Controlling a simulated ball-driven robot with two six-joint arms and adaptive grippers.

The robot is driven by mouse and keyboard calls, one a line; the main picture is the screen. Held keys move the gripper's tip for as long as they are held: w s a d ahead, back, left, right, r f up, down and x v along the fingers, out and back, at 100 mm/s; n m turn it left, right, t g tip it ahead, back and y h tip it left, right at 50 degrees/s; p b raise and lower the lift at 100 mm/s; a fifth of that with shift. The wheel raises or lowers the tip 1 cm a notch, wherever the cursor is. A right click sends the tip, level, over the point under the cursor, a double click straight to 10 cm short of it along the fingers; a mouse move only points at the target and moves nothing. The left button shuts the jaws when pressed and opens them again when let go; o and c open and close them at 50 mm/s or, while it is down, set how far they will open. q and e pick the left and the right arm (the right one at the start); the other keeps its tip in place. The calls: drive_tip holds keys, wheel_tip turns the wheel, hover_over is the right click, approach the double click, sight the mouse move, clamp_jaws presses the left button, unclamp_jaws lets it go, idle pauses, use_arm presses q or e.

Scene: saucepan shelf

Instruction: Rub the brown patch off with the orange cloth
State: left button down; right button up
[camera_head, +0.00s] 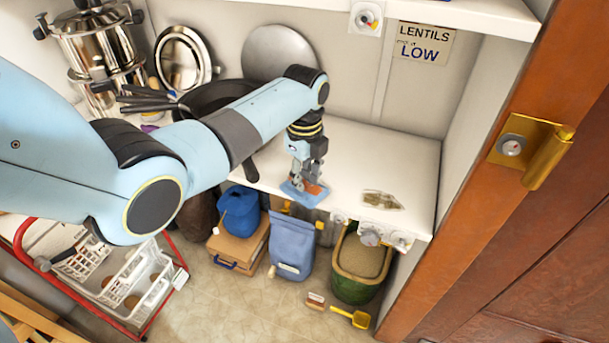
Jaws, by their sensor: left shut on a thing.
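The brown patch (382,200) is a flat, irregular stain on the white shelf top, near its front edge and right of my left gripper. My left gripper (305,184) points down at the shelf's front edge. It is shut on the orange cloth (318,189), of which only a small part shows beside the fingers. A blue cloth-like piece (297,198) shows under and around the fingertips; whether it touches the orange cloth is hard to tell. The gripper is apart from the patch. My right gripper is not in view.
Dark pans (215,98), lids (182,58) and a steel pot (100,45) stand at the back left. Below are a blue bag (291,245), a green bin (358,270) and a white basket (135,285). A wooden door frame (465,190) bounds the right. The shelf around the patch is clear.

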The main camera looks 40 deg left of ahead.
use_arm(q)
drive_tip(key=shift+f, duration=0.3)
drive_tip(key=shift+w+a+r+b, duration=0.1)
drive_tip(key=shift+w+a+b, duration=0.05)
drive_tip(key=shift+w+b, duration=0.4)
drive_tip(key=shift+w+a+b, duration=0.15)
drive_tip(key=shift+w+b, duration=0.2)
drive_tip(key=shift+w, duration=0.3)
drive_tip(key=shift+w+a+f+b, duration=0.2)
drive_tip(key=shift+w+b, duration=0.5)
drive_tip(key=shift+b, duration=0.1)
drive_tip(key=shift+w+a+b, duration=0.2)
drive_tip(key=shift+w+b, duration=0.4)
drive_tip(key=shift+w, duration=0.15)
drive_tip(key=shift+w+a+b, duration=0.15)
drive_tip(key=shift+w+b, duration=0.45)
drive_tip(key=shift+w, duration=0.1)
drive_tip(key=shift+s+d+r+p, duration=0.1)
drive_tip(key=shift+s+r+p, duration=0.15)
drive_tip(key=shift+p, duration=0.5)
drive_tip(key=shift+s+d+r+p, duration=0.1)
drive_tip(key=shift+s+p, duration=0.5)
drive_tip(key=shift+p, duration=0.3)
drive_tip(key=shift+s+d+p, duration=0.1)
drive_tip(key=shift+s+p, duration=0.3)
